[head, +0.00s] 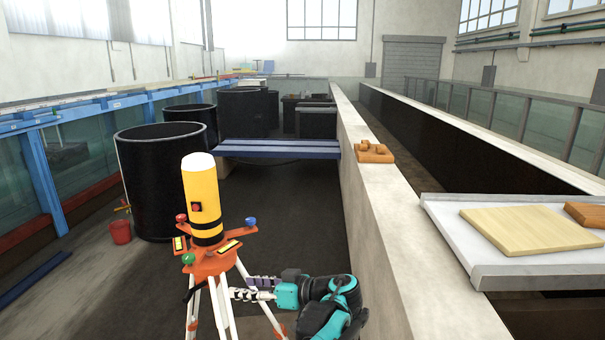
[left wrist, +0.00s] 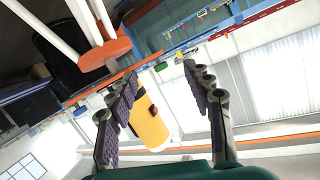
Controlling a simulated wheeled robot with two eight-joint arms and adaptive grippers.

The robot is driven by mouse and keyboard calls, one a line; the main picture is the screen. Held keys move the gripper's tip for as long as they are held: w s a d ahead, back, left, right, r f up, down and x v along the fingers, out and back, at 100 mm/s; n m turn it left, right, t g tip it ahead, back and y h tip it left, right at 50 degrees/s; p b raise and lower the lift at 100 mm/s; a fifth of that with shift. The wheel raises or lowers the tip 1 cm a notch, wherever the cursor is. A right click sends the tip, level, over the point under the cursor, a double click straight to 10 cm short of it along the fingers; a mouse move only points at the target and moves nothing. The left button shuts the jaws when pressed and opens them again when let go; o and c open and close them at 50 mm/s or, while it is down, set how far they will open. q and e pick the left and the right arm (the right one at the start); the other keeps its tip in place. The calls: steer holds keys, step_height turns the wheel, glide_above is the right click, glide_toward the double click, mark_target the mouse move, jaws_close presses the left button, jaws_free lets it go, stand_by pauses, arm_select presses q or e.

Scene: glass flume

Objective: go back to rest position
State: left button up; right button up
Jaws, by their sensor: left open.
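My left gripper (head: 247,288) is low in the head view, beside the tripod legs and below the orange tripod head (head: 208,262). In the left wrist view the fingers of my left gripper (left wrist: 160,76) are spread, and nothing is held between them. A yellow instrument (head: 203,190) with a white top and black bands stands upright on the tripod. The yellow instrument (left wrist: 149,120) also shows tilted beyond the fingers in the left wrist view, partly hidden by one finger. I cannot tell whether the gripper touches a tripod leg. My right gripper is not in view.
A low concrete wall (head: 385,230) runs along the right, with wooden blocks (head: 374,153) on top. A grey tray (head: 455,232) with a wooden board (head: 530,230) is at the right. A black tank (head: 165,190) stands behind the tripod. Dark floor lies clear beyond the gripper.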

arm_select(q)
steer(key=s+a+f+m+h, duration=0.3)
steer(key=s+a+h, duration=0.1)
steer(key=s, duration=0.2)
steer(key=s+a+f+m+h, duration=0.3)
steer(key=s+a, duration=0.2)
steer(key=s, duration=0.1)
steer(key=s+d+f+m+t+h+b, duration=0.1)
steer(key=s+d+f+m+h, duration=0.1)
steer(key=s, duration=0.5)
steer(key=s+d+f+m+h, duration=0.2)
steer(key=s+f+h, duration=0.3)
steer(key=s+f, duration=0.1)
steer(key=shift+s+d+t+b, duration=0.25)
steer(key=shift+s+t+b, duration=0.1)
steer(key=shift+t, duration=0.05)
